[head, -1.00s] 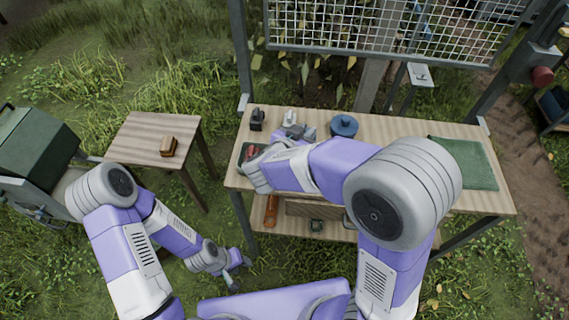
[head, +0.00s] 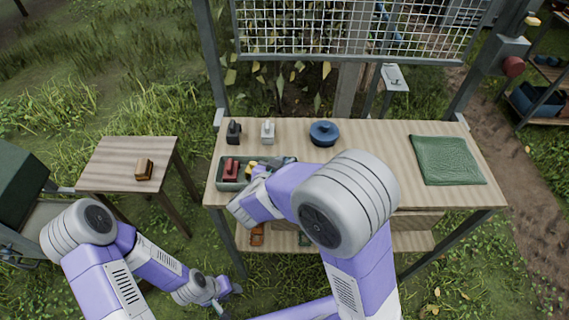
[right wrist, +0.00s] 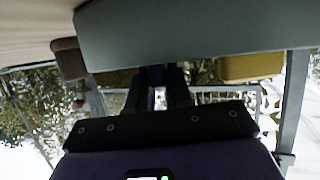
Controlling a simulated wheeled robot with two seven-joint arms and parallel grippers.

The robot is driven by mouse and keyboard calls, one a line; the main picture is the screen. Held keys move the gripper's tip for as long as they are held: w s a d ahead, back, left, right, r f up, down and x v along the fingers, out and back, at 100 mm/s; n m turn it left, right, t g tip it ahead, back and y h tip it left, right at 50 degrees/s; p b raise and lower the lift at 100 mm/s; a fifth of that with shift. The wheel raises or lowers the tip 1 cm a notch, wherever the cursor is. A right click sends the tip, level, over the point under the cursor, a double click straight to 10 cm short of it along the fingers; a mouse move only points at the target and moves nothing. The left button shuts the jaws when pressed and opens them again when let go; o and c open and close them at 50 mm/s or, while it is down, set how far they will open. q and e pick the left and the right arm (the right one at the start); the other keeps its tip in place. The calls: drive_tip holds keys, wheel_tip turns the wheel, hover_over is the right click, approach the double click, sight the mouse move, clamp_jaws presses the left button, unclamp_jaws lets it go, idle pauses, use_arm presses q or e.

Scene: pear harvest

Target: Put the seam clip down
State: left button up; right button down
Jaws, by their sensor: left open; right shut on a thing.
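My right gripper (head: 280,162) is low over the worktable at the right end of a green tray (head: 222,184). In the right wrist view its dark fingers (right wrist: 163,85) are shut. What they hold, taken to be the seam clip, is mostly hidden, so I cannot tell whether it touches anything. The tray holds a red piece (head: 231,168) and a yellow piece (head: 251,166), partly behind my arm. A yellow block (right wrist: 252,66) and a grey-green surface (right wrist: 190,35) are close in the wrist view. My left gripper (head: 225,290) hangs open and empty over grass.
A black clip-like piece (head: 233,132) and a white one (head: 267,131) stand behind the tray. The worktable (head: 385,150) is clear between. A side table (head: 110,165) holds a brown block (head: 144,169).

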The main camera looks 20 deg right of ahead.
drive_tip(key=c, duration=1)
unclamp_jaws()
drive_tip(key=shift+c, duration=0.2)
drive_tip(key=shift+s+a+r, duration=0.2)
drive_tip(key=shift+r, duration=0.05)
drive_tip(key=p+v, duration=0.4)
drive_tip(key=v, duration=0.7)
drive_tip(key=shift+s, duration=0.2)
